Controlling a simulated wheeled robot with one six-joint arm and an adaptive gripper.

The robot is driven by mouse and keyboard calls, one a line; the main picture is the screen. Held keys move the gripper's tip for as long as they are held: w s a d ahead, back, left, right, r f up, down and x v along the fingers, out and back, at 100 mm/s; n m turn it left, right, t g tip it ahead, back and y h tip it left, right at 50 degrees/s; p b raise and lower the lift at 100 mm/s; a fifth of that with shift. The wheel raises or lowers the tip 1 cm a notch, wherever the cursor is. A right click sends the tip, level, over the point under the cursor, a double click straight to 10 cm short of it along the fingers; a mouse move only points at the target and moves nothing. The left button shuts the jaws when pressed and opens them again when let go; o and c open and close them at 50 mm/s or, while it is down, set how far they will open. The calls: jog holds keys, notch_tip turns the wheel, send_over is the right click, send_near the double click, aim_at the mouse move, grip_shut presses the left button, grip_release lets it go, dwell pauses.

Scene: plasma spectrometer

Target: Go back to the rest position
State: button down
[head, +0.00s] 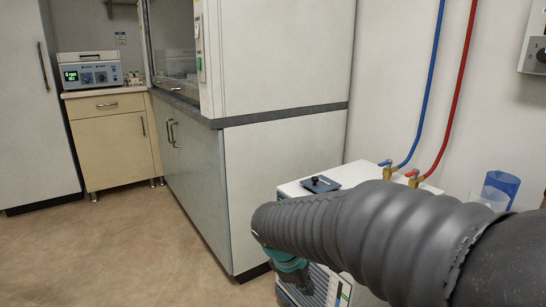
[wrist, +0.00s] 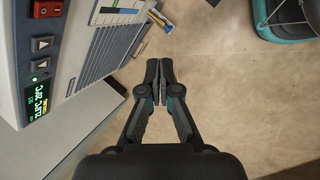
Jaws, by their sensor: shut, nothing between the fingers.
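My gripper (wrist: 159,76) shows in the wrist view with its two dark fingers brought together and nothing between them. It hangs over the tan floor, to the right of a white and grey machine (wrist: 70,35). The machine's front carries a red switch, two arrow buttons and a lit green display. In the head view my arm's grey ribbed sleeve crosses the lower right and hides much of the white machine (head: 325,175).
Blue (head: 432,75) and red (head: 463,75) hoses run down the wall to brass valves behind my arm. A tall white fume hood cabinet (head: 285,185) stands behind the machine. The tan floor (head: 130,250) at left is clear.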

jog(key=s+d+r+m+t+y, duration=0.1)
jog(key=s+d+r+m+y, duration=0.1)
jog(key=s+m, duration=0.5)
jog(key=s+d+r+m+t+y, duration=0.2)
jog(key=s+d+r+m, duration=0.2)
jog(key=s, duration=0.6)
jog(key=d+m, duration=0.2)
jog(key=m, duration=0.1)
jog(key=shift+s+r, duration=0.2)
jog(key=shift+s, duration=0.2)
jog(key=shift+w, duration=0.1)
